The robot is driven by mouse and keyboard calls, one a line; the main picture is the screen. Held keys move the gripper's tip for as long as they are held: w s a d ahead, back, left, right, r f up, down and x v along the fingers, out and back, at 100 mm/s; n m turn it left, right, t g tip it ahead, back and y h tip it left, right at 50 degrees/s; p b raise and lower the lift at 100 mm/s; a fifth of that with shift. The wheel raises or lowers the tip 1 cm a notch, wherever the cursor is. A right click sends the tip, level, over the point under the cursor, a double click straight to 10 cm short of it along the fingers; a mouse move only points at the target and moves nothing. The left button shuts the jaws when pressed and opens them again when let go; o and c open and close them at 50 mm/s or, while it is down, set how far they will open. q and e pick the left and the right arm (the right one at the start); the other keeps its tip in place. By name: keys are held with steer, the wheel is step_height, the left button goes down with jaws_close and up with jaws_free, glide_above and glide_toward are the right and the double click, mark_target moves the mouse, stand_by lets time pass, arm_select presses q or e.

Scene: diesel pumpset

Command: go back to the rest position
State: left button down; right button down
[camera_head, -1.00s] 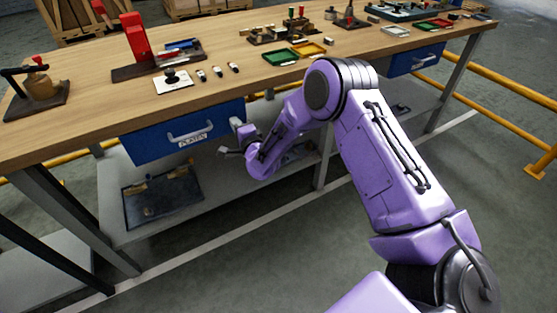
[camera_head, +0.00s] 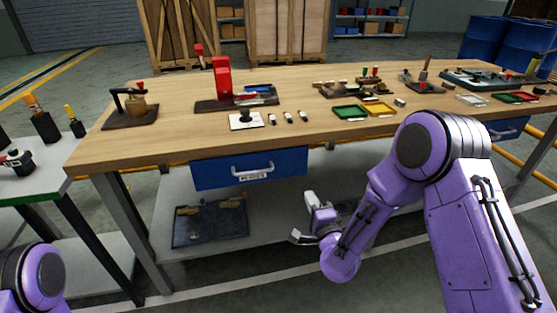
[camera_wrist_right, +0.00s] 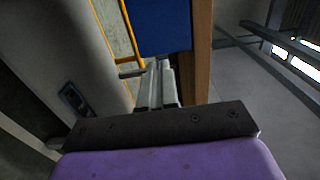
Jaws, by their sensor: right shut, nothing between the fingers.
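My right gripper (camera_head: 304,219) is low in front of the workbench (camera_head: 140,146), below and right of the blue drawer (camera_head: 225,174). Its fingers are shut and empty; in the right wrist view the gripper (camera_wrist_right: 158,72) shows its fingers close together. The drawer also shows in the right wrist view (camera_wrist_right: 160,25). In the head view the drawer front sits under the tabletop, with a pale handle and a label. A purple part of my left arm is at the lower left; my left gripper is out of view.
A red device (camera_head: 222,78), a green tray (camera_head: 350,112) and a yellow tray (camera_head: 380,109) stand on the bench. A dark tray (camera_head: 210,228) lies on the lower shelf. A side table (camera_head: 30,190) stands at left. Open floor lies in front of the bench.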

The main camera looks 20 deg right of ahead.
steer(key=s+d+f+n+g+h+p, duration=0.1)
steer(key=s+d+f+n+g+p, duration=0.15)
steer(key=s+f+n+g, duration=0.95)
steer(key=s+d+f+g+p, duration=0.1)
steer(key=s+f+p, duration=0.1)
steer(key=s, duration=0.9)
steer(key=s+f+g+h+p, duration=0.1)
steer(key=s+f, duration=0.3)
steer(key=s, duration=0.7)
steer(key=shift+s+d+f+g+p, duration=0.3)
steer(key=shift+d+g+p, duration=0.1)
steer(key=shift+p, duration=0.1)
